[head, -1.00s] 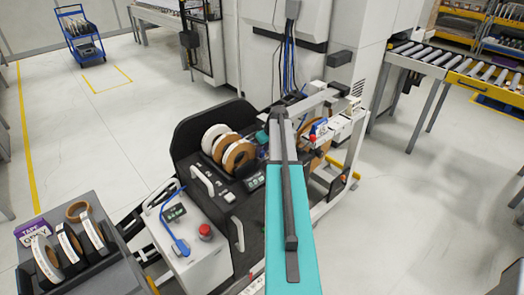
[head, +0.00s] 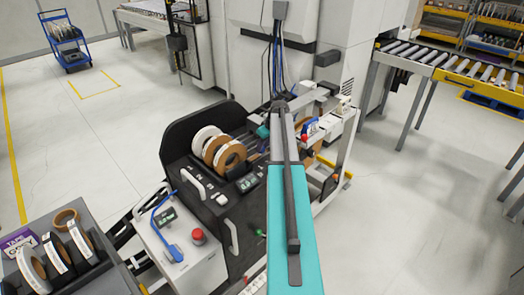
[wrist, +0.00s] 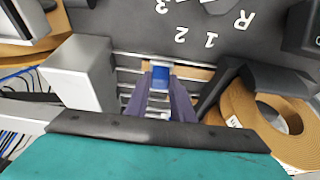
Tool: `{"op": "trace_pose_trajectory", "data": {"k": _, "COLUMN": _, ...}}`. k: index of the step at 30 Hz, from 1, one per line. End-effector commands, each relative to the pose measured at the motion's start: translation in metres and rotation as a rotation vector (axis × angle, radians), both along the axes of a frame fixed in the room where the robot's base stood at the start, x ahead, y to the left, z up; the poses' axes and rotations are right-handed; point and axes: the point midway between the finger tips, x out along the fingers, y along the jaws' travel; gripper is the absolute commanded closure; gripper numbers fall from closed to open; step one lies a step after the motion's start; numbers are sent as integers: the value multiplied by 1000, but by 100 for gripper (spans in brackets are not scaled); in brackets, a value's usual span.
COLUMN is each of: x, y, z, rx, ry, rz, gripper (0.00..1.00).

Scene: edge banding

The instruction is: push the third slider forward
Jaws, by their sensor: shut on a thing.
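In the wrist view, my gripper's two dark fingers (wrist: 171,104) reach down to a small blue slider (wrist: 160,77) and are shut on it. The blue slider sits among silver rails, below a black panel (wrist: 120,18) with upside-down white marks 3, 2, 1 and R. The slider's lower part is hidden between the fingers. In the head view my arm covers the gripper and the slider. The black edge banding unit (head: 205,190) stands left of my arm, with white and brown tape rolls (head: 218,146) on top.
A grey block (wrist: 80,75) stands close left of the fingers. A large brown tape roll (wrist: 265,115) lies close on the right. In the head view, a white box with a red button (head: 198,236) and a grey rack of rolls (head: 75,270) stand lower left. Open floor lies right.

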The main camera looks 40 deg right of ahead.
Motion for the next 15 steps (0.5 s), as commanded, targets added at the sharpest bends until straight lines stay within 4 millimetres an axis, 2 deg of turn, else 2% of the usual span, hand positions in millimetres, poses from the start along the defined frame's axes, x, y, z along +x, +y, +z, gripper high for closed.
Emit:
{"op": "trace_pose_trajectory", "data": {"k": 1, "x": 5, "y": -8, "z": 0, "rx": -1, "ry": -8, "rz": 0, "gripper": 100}}
{"op": "trace_pose_trajectory", "data": {"k": 6, "x": 6, "y": -24, "z": 0, "rx": -1, "ry": -8, "rz": 2, "gripper": 100}}
{"op": "trace_pose_trajectory", "data": {"k": 15, "x": 7, "y": -30, "z": 2, "rx": -4, "ry": -5, "rz": 7, "gripper": 100}}
